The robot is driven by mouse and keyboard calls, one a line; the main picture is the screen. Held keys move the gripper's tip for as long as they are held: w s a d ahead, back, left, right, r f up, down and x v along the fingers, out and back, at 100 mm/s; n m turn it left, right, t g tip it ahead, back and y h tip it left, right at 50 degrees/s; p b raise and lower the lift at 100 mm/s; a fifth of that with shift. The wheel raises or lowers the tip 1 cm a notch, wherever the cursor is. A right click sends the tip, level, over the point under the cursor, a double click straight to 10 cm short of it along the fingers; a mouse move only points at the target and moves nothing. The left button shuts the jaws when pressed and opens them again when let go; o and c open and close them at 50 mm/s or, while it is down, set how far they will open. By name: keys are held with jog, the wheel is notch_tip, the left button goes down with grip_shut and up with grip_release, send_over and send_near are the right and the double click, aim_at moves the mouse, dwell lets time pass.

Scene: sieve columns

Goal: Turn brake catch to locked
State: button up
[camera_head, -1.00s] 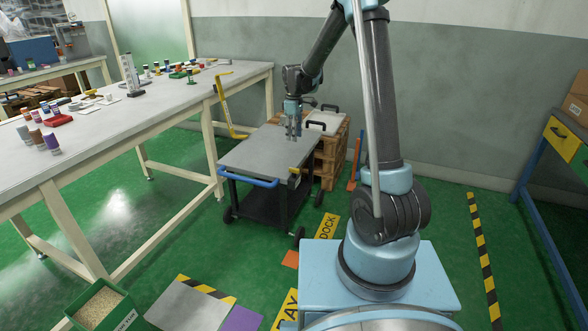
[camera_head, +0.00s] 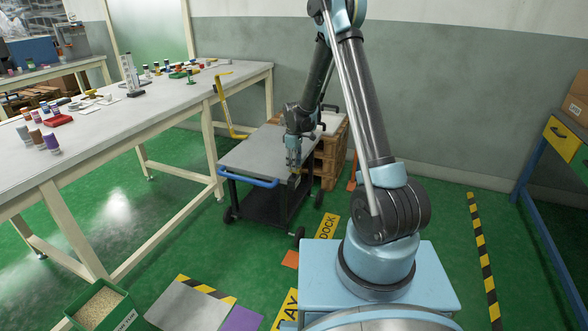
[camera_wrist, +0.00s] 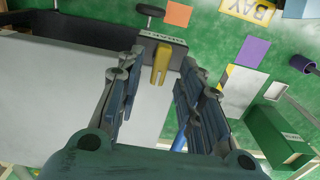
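The brake catch (camera_wrist: 161,62) is a yellow lever on a dark labelled bracket (camera_wrist: 165,40) at the edge of the cart. In the wrist view it lies between my two fingers, with a visible gap on each side. My gripper (camera_wrist: 158,78) is open and empty. In the head view my gripper (camera_head: 293,160) points down over the right front corner of the grey cart top (camera_head: 250,158). The catch is too small and partly hidden there to read its position. The label on the bracket is too small to read.
The cart has a blue handle (camera_head: 249,180) and dark wheels. Wooden pallets (camera_head: 330,155) stand behind it. A long workbench (camera_head: 100,125) with pots is at the left. A green bin (camera_head: 100,305) and a purple mat (camera_head: 241,320) lie in front. Open floor lies left of the cart.

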jog(key=shift+f, duration=1.1)
grip_shut()
